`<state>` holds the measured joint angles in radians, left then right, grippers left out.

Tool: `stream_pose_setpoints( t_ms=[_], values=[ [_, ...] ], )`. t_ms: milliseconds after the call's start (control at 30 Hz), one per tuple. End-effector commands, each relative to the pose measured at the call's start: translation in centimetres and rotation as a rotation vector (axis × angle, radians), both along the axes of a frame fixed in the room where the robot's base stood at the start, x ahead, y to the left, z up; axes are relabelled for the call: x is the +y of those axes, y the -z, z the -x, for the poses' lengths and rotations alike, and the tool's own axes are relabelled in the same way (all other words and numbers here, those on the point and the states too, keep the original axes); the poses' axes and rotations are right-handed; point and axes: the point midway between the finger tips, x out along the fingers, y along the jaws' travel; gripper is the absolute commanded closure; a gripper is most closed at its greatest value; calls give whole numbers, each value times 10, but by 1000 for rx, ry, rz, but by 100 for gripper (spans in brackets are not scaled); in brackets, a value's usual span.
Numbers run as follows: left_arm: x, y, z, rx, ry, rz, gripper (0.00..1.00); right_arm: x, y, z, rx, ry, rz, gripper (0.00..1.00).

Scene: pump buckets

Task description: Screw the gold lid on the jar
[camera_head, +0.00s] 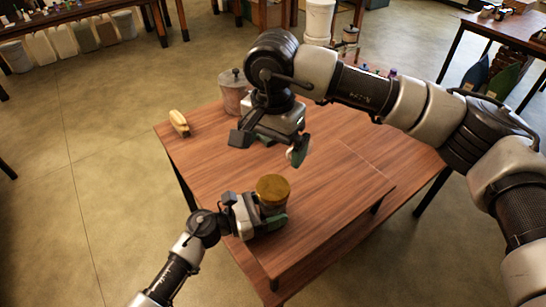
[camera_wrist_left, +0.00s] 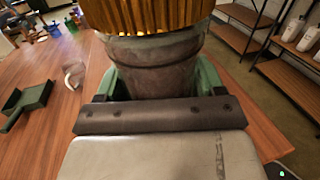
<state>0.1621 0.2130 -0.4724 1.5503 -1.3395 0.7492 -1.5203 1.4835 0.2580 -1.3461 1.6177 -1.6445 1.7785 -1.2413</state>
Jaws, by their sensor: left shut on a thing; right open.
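The gold lid (camera_head: 273,187) sits on top of the jar near the table's front edge. In the left wrist view the ribbed lid (camera_wrist_left: 150,14) covers the mouth of the greyish, see-through jar (camera_wrist_left: 155,65). I cannot tell how tightly it sits. My left gripper (camera_head: 268,213) is shut around the jar's body, with a green finger on each side. My right gripper (camera_head: 270,146) is open and empty, above the table and behind the jar in the head view, apart from the lid.
The wooden table (camera_head: 215,160) is mostly clear. My right arm hides the back right. A dark green shape (camera_wrist_left: 27,101) in the wrist view is unclear.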

Motion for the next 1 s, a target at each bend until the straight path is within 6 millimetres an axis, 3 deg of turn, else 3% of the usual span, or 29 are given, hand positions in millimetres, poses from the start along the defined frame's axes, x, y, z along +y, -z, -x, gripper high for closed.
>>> stream_pose_setpoints(
  t_ms=[300,333,500,833,1000],
  values=[
    [0,1,0,2,1,0,98,0,-4,0,0,0,0,0],
    [0,1,0,2,1,0,30,0,-4,0,0,0,0,0],
    [0,1,0,1,0,-1,4,0,-4,0,0,0,0,0],
    [3,1,1,0,0,-1,2,0,-2,0,0,0,0,0],
    [23,5,9,0,0,-4,2,0,8,0,0,0,0,0]
  ],
)
